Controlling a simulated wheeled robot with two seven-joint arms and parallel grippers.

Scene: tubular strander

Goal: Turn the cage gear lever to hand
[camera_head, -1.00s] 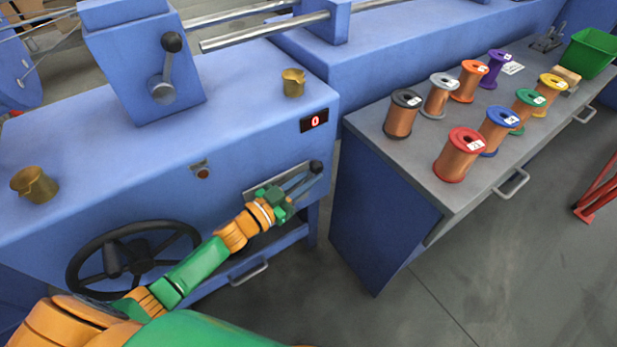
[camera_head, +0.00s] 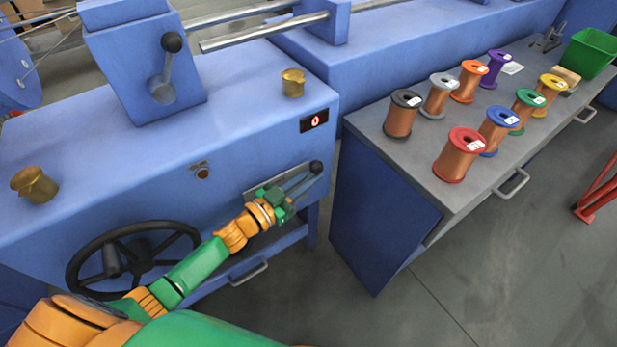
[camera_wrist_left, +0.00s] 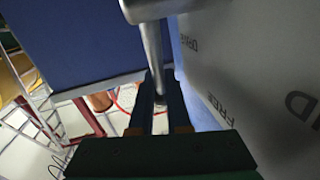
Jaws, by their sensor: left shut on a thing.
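The lever on the lettered plate has a black knob (camera_head: 316,167) and stands at the right end of the blue machine's front. My left gripper (camera_head: 305,182) reaches it from the left, its fingers close together just below the knob. In the left wrist view, the grey metal lever shaft (camera_wrist_left: 152,50) comes down from the top and passes between the dark fingers (camera_wrist_left: 160,95); the gripper is shut on it. The pale plate (camera_wrist_left: 240,80) beside it carries the word FREE and other partly cut-off lettering. My right gripper is not in view.
A black handwheel (camera_head: 133,258) is left of my forearm. Another black-knobbed lever (camera_head: 168,65) stands on the housing above. A red-digit display (camera_head: 314,120) sits above the plate. A grey-topped bench (camera_head: 435,193) with several wire spools is to the right; floor lies between.

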